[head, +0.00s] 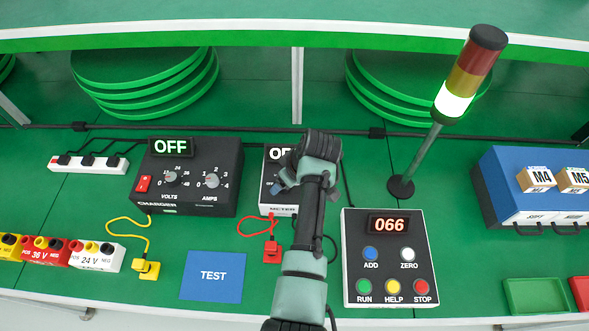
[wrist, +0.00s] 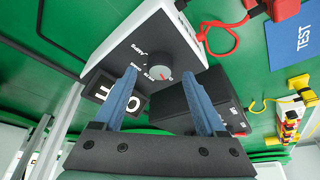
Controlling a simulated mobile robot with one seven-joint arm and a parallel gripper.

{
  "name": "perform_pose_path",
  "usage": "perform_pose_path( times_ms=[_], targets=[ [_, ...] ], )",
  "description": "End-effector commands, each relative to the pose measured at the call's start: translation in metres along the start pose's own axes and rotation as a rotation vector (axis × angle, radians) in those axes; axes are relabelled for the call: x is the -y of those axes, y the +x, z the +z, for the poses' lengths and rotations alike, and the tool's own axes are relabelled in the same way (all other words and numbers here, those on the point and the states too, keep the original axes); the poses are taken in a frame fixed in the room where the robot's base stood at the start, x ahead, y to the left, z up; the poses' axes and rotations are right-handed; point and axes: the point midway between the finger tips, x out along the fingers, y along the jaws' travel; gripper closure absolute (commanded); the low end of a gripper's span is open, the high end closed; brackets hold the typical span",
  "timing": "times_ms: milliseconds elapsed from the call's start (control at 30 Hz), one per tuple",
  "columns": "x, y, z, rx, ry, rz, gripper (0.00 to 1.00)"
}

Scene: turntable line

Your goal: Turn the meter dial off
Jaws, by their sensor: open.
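The meter (head: 278,208) is a small dark-faced box with a white lower edge, mostly hidden by my arm in the head view. The display (wrist: 117,96) is partly covered by a finger. My gripper (wrist: 158,76) is open, its two blue fingers apart with the dial between their tips in the picture. I cannot tell whether they touch it.
The charger (head: 192,190), with its OFF display, stands close left of the meter. A button panel (head: 391,290) reading 066 and a lamp post (head: 423,150) stand right. A red plug (head: 272,251) and the blue TEST mat (head: 212,277) lie in front.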

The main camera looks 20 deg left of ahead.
Motion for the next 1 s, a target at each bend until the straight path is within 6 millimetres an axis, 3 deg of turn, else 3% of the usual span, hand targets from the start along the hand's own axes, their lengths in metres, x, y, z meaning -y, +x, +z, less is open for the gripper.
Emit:
perform_pose_path(
  times_ms=[500, 700, 1000],
  targets=[
    [0.0, -0.097, 0.0, -0.001, 0.0, 0.002, 0.27],
    [0.0, -0.111, 0.0, 0.0, -0.001, 0.0, 0.27],
    [0.0, -0.112, 0.0, 0.001, -0.001, 0.0, 0.27]
  ],
)
